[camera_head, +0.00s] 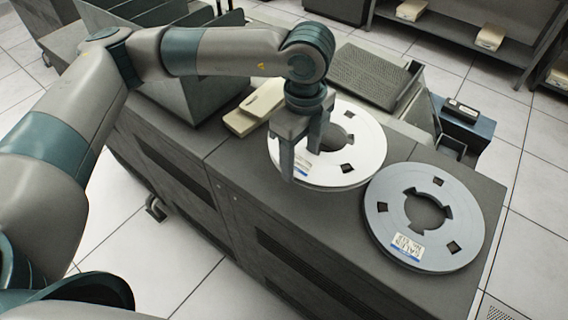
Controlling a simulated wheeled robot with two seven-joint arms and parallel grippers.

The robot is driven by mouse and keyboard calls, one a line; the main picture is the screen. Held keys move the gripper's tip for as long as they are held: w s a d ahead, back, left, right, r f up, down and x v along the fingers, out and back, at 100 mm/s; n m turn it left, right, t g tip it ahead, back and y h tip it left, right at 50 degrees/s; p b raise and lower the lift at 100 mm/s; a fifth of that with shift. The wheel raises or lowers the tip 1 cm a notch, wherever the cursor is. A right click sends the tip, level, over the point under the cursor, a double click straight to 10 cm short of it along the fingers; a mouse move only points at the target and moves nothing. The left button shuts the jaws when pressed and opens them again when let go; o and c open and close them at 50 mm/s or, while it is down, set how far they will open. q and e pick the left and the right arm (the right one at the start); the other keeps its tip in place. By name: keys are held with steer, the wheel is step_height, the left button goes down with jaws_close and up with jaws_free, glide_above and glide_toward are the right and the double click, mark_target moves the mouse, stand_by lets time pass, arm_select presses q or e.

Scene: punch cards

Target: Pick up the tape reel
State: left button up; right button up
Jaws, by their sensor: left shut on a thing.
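Two tape reels are in the head view. One white tape reel (365,148) is under my left gripper (304,160), which points down at its left rim and is shut on that reel. The gripper hides part of the reel's left side and hub, and I cannot tell whether the reel is clear of the cabinet top. A second, greyer tape reel (385,213) lies flat on the cabinet at the right, with a white and blue label on its front side. My right gripper is not in view.
The dark cabinet (345,235) carries the reels. Cream card stacks (256,105) lie left of my gripper, beside grey bins (188,88). A ridged dark tray (372,75) stands behind the reels. A blue-grey box (468,124) is at the right. Shelves stand at the back.

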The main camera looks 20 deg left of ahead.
mark_target(332, 176)
arm_select(q)
steer(key=d+r, duration=0.1)
steer(key=d, duration=0.1)
steer(key=s+d+r+b, duration=0.1)
steer(key=d, duration=0.1)
steer(key=d+r+b, duration=0.1)
steer(key=d, duration=0.1)
steer(key=shift+s+r, duration=0.15)
steer(key=shift+r, duration=0.15)
steer(key=shift+s+d+r, duration=0.1)
steer(key=shift+d+r, duration=0.25)
steer(key=shift+d, duration=0.15)
steer(key=shift+r, duration=0.1)
steer(key=shift+r+p, duration=0.5)
steer(key=shift+r, duration=1.9)
